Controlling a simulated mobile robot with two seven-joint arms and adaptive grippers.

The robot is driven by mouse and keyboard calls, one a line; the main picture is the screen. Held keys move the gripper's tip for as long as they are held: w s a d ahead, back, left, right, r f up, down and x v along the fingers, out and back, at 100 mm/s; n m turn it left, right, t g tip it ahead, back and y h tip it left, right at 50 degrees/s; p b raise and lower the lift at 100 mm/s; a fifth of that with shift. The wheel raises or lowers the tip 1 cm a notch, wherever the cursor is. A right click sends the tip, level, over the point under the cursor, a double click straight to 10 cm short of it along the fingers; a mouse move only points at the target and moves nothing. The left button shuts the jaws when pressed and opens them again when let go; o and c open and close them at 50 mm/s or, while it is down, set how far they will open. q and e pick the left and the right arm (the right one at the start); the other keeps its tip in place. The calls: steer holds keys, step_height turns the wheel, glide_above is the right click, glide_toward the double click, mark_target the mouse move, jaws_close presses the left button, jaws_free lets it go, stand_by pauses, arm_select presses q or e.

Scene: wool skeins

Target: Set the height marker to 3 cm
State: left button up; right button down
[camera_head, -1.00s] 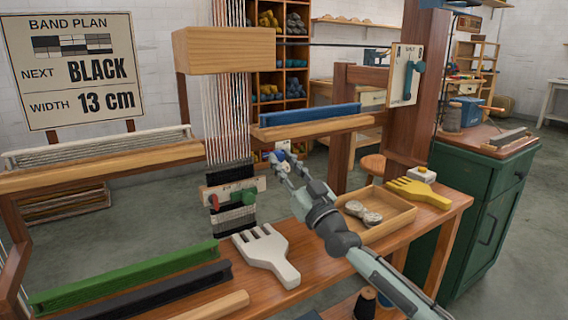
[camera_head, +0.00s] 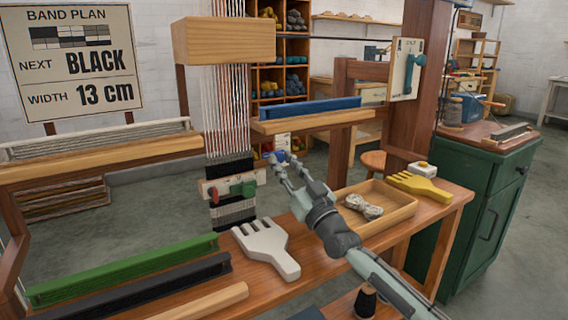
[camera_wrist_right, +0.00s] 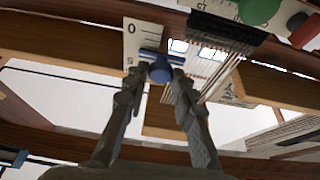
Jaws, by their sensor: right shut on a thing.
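The height marker is a blue knob (camera_head: 279,156) with a blue crossbar, on a white scale plate (camera_head: 283,140) below the blue-topped beam. In the right wrist view the knob (camera_wrist_right: 160,72) sits in front of the plate (camera_wrist_right: 138,42), with a 0 legible near one end. The crossbar hides part of the scale, so I cannot read the exact setting. My right gripper (camera_head: 284,161) is shut on the knob; its fingers (camera_wrist_right: 158,88) also show in the wrist view. My left gripper is not in view.
The woven band with its green knob (camera_head: 249,188) hangs left of the gripper. A white comb (camera_head: 266,246), a wooden tray (camera_head: 397,212) and a yellow comb (camera_head: 419,187) lie on the bench below. A wooden post (camera_head: 420,120) stands at right.

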mark_target(281, 159)
steer(key=c, duration=1.3)
jaws_free()
steer(key=shift+s+d+f, duration=0.15)
steer(key=shift+s, duration=0.05)
steer(key=v, duration=0.2)
steer(key=shift+s+d+f, duration=0.15)
steer(key=shift+s+f, duration=0.1)
steer(key=shift+s, duration=0.05)
steer(key=s+d, duration=0.2)
steer(key=s, duration=0.1)
steer(key=s+d, duration=0.2)
steer(key=s, duration=0.2)
steer(key=s+d, duration=0.2)
steer(key=s, duration=0.1)
steer(key=shift+s+r, duration=0.15)
